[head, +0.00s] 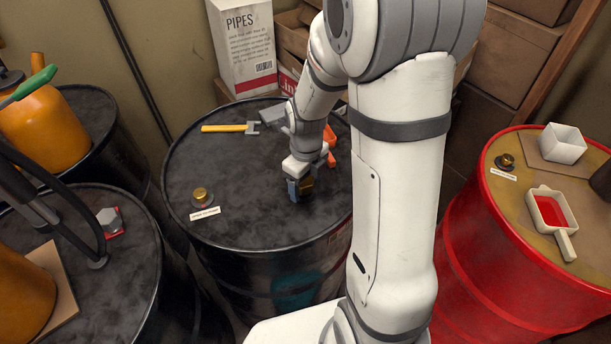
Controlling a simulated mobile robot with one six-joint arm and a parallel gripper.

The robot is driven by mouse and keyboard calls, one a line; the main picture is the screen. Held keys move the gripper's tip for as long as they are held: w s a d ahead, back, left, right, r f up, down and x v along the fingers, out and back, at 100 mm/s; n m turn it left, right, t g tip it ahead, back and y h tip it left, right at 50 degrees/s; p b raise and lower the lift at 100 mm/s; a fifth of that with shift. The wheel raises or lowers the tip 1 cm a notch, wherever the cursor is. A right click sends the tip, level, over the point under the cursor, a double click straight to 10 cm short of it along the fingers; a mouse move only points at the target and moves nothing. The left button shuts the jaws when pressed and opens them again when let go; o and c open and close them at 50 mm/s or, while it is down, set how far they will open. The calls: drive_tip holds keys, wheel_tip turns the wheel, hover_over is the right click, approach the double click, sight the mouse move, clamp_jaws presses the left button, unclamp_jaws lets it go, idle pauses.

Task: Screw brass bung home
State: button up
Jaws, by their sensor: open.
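My gripper (300,195) points down over the top of the black drum (235,165), right of its middle and low at the surface. A brass-coloured piece (307,184) shows at the jaws. The jaws are open around or beside it; I cannot tell which, and its lower part is hidden. A second brass bung (201,194) stands upright on a dark ring at the drum's front left, behind a small white label (205,213). A third brass bung (506,160) is on the red drum (490,235) at the right.
A yellow-handled wrench (228,128) and an orange tool (330,148) lie on the black drum's far side. The red drum carries a white box (562,143) and a scoop with red contents (551,211). An orange can (45,130) and black hoses stand left. Boxes stand behind.

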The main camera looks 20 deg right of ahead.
drive_tip(key=c, duration=1.1)
drive_tip(key=o, duration=1.1)
